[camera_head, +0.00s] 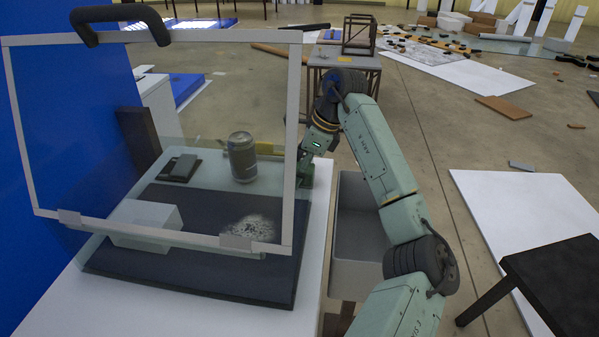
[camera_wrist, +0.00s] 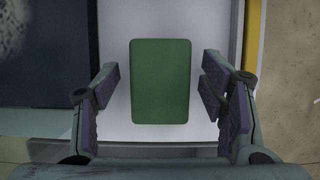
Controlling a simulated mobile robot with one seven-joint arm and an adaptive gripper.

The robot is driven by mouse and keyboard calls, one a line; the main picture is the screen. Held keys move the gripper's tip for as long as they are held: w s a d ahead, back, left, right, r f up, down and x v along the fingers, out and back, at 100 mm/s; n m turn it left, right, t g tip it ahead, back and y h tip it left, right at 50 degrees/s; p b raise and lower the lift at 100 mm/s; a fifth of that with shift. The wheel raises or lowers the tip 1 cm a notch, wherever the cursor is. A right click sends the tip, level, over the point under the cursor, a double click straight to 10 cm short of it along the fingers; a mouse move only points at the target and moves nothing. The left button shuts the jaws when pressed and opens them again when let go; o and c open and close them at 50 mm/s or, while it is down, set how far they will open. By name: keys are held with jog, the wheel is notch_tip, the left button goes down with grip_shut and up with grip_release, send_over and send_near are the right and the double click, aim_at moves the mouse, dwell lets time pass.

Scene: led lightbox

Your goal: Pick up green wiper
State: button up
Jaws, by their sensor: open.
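The green wiper (camera_wrist: 160,82) is a green rounded block lying on a white surface in the wrist view. It sits between the two purple-padded fingers of my gripper (camera_wrist: 160,103), with a gap on each side. My gripper is open and apart from the wiper. In the head view a bit of the green wiper (camera_head: 305,172) may show below my wrist, beside the lightbox; it is mostly hidden by my arm. My gripper's fingers are hard to make out there.
The lightbox (camera_head: 180,285) has a raised clear lid (camera_head: 160,40) with a black handle. A can (camera_head: 242,158), a dark block (camera_head: 179,167), a white block (camera_head: 145,226) and a speckled patch (camera_head: 252,228) are inside. A grey bin (camera_head: 356,225) stands right of the white table (camera_head: 318,215).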

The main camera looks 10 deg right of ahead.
jog(key=shift+c, duration=0.6)
jog(key=c, duration=1.2)
jog(key=shift+o, duration=0.2)
jog(key=shift+r, duration=0.1)
notch_tip(320, 180, up, 10)
jog(key=shift+f+b, duration=0.1)
jog(key=shift+b, duration=0.75)
jog(key=o, duration=0.7)
jog(key=c, duration=0.5)
